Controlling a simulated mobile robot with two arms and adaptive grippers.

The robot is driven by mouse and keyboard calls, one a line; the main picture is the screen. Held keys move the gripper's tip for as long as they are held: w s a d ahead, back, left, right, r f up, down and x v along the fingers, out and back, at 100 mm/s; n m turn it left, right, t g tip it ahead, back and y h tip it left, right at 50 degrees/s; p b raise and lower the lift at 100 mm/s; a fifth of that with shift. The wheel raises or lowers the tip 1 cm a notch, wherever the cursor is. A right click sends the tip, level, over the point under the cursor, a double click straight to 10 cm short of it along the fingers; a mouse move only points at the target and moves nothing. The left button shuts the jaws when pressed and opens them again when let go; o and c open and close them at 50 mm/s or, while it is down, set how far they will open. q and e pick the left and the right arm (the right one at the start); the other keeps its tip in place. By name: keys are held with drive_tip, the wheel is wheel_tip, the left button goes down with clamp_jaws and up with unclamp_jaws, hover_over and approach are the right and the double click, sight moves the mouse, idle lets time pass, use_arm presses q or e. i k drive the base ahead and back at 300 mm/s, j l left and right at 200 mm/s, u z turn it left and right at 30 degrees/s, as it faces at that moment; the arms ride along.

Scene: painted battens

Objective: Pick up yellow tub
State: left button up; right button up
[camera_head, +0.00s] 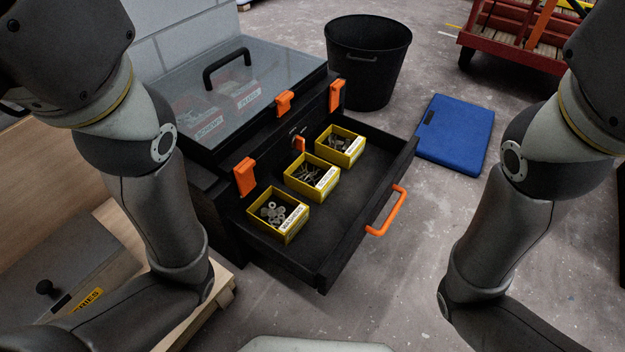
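Three yellow tubs stand in a row in the open black drawer (345,225) of a toolbox. The nearest tub (290,231) holds washers and has a white label that seems to read "WASHERS". The middle tub (322,187) holds what look like screws or nails. The far tub (349,157) holds small dark metal pieces. All three sit along the drawer's inner side and nothing covers them. My two arms come down at the left and right edges of the view. Both grippers are outside the picture.
The toolbox has a clear lid (270,75) with a black handle and orange latches. An orange handle (388,212) is on the drawer front. The drawer's right half is empty.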

sight(310, 176)
drive_tip(key=i+l+u, duration=0.15)
drive_tip(key=l, duration=1)
drive_tip(key=l+u, duration=0.2)
drive_tip(key=l, duration=0.9)
